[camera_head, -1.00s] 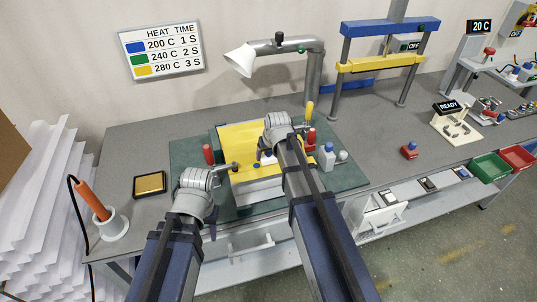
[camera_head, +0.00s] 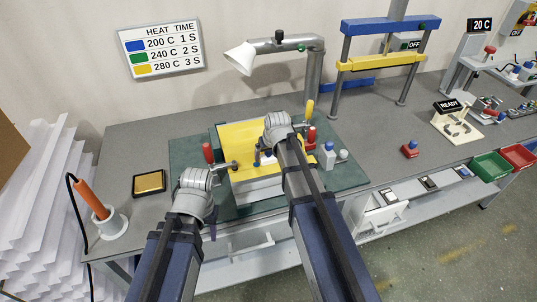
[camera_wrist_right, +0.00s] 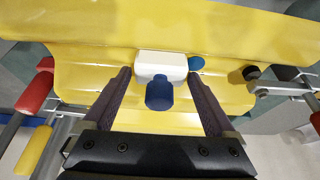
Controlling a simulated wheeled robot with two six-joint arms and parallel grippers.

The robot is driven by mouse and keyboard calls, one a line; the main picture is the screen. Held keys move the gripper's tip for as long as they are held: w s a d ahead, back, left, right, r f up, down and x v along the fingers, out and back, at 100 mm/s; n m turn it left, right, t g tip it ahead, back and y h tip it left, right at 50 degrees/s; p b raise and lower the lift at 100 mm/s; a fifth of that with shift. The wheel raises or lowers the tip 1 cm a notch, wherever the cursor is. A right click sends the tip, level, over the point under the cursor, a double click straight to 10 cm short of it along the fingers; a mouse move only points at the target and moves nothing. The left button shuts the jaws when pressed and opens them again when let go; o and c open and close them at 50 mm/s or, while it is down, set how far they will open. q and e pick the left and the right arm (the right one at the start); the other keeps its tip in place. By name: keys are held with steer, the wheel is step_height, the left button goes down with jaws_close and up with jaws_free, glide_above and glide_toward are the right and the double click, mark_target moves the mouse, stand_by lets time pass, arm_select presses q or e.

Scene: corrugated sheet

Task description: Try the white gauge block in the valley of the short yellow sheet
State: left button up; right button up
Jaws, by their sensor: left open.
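The short yellow sheet (camera_head: 250,137) lies on a pale block on the green mat; its ridges and valleys fill the right wrist view (camera_wrist_right: 90,75). The white gauge block (camera_wrist_right: 161,64) with its blue handle (camera_wrist_right: 160,94) is at the sheet's middle in that view. I cannot tell whether it rests fully in the valley. My right gripper (camera_wrist_right: 160,73) is open, with one finger on each side of the block and visible gaps. In the head view, my right arm hides much of this spot. My left gripper (camera_head: 211,226) is low, left of the sheet, mostly hidden by its wrist.
Red-handled clamps (camera_head: 208,153) stand at the sheet's sides. A hot tool in a white holder (camera_head: 110,226) and a yellow pad (camera_head: 149,183) are at the left. A lamp arm (camera_head: 290,45) hangs behind.

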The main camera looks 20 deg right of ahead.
steer(key=shift+o, duration=0.5)
steer(key=shift+r, duration=0.15)
steer(key=p+v, duration=0.7)
steer(key=shift+s+r, duration=0.15)
steer(key=shift+r, duration=0.15)
steer(key=shift+f, duration=0.1)
steer(key=shift+s+a, duration=0.25)
steer(key=s+a+n+g, duration=0.1)
steer(key=s+a+g, duration=0.1)
steer(key=s+a, duration=0.4)
steer(key=s+a+f+n+g+h, duration=0.1)
steer(key=s+a, duration=0.6)
steer(key=s, duration=0.7)
steer(key=shift+s+f+n+g+h, duration=0.3)
steer(key=shift+n+g, duration=0.4)
steer(key=shift+g, duration=0.3)
